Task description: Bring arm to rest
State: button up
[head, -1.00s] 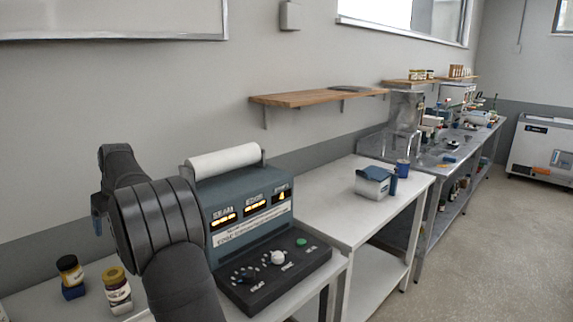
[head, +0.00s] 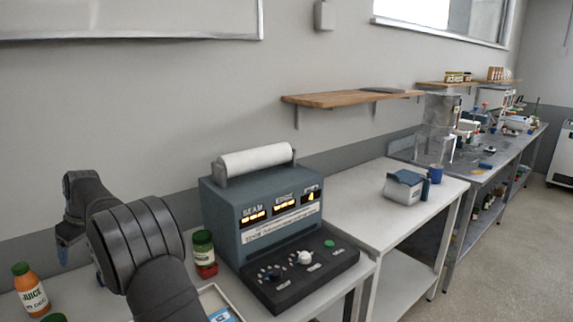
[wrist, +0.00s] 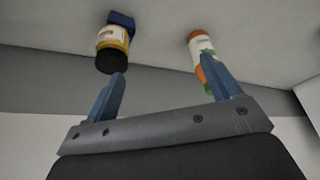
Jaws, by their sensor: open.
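My gripper (wrist: 165,90) shows in the wrist view with its two blue fingers spread apart and nothing between them. In the head view my arm stands at the left, above the white table, and the gripper end (head: 63,254) points down at the far left, partly hidden by the arm. In the wrist view a jar with a yellow band and black lid (wrist: 112,48) on a dark blue block (wrist: 121,19) lies beyond the left finger. An orange-and-white bottle (wrist: 202,50) lies beyond the right finger. Neither is held.
A juice bottle (head: 31,290) stands at the left of the table. A red jar with a green lid (head: 204,254) stands beside the grey machine (head: 262,215) with knobs and a paper roll. A tray (head: 212,297) is close to my arm. A wooden shelf (head: 340,98) hangs on the wall.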

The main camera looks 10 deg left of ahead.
jog(key=s+a+f+n+g, duration=0.1)
jog(key=s+a+f+n, duration=0.1)
jog(key=s+a, duration=0.5)
jog(key=s+f, duration=0.1)
jog(key=s, duration=0.2)
jog(key=shift+a+f+n, duration=0.15)
jog(key=shift+a+n, duration=0.15)
jog(key=shift+a, duration=0.05)
